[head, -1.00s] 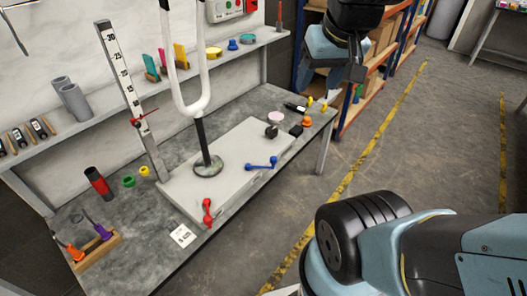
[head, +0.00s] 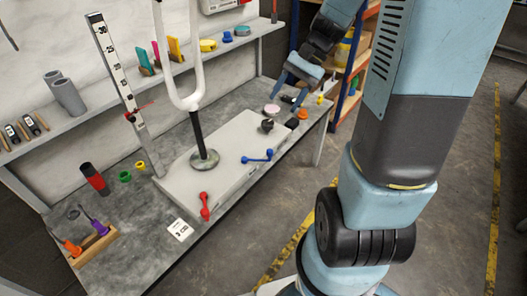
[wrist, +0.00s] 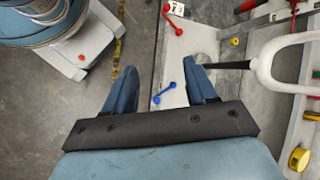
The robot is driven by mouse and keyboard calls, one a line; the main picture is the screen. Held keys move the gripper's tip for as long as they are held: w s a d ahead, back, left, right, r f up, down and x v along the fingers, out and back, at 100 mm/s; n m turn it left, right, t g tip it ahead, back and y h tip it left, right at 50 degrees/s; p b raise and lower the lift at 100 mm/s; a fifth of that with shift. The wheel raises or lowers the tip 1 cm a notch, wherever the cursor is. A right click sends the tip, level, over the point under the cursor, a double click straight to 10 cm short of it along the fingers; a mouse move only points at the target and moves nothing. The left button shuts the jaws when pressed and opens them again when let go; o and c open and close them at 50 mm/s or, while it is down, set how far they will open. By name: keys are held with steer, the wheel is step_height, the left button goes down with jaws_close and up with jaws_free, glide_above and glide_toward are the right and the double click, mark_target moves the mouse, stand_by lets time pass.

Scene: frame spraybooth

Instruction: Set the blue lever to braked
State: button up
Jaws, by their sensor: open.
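The blue lever (head: 257,157) lies on the right front part of the light grey base plate (head: 226,143), with a round knob at each end. In the wrist view the blue lever (wrist: 163,93) shows between my fingers, some way beyond them. My gripper (head: 291,97) is open and empty, above the table's right end, behind and to the right of the lever. In the wrist view its two blue fingers (wrist: 160,83) are wide apart. A red lever (head: 204,206) stands at the plate's front left corner; it also shows in the wrist view (wrist: 173,18).
A white fork on a black post (head: 197,135) rises from the plate. A black knob (head: 267,125), a pink disc (head: 271,109) and an orange knob (head: 302,113) sit near the right end. A tall scale (head: 116,80) stands at left.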

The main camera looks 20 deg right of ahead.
steer(key=w+d+f+m+t+y, duration=0.1)
steer(key=w+d+f+m+y, duration=0.25)
steer(key=f, duration=0.55)
steer(key=w+d+f+m+t+y, duration=0.1)
steer(key=w+d+f+m+y, duration=0.1)
steer(key=w+f+m+y, duration=0.45)
steer(key=s+d+f+m+t+h, duration=0.15)
steer(key=f+m+t, duration=0.25)
steer(key=f, duration=0.6)
steer(key=d+f+m+t, duration=0.3)
steer(key=f+t, duration=0.2)
steer(key=f, duration=0.6)
steer(key=x, duration=1.3)
steer(key=shift+w+r, duration=0.15)
steer(key=shift+r, duration=0.15)
jaws_close()
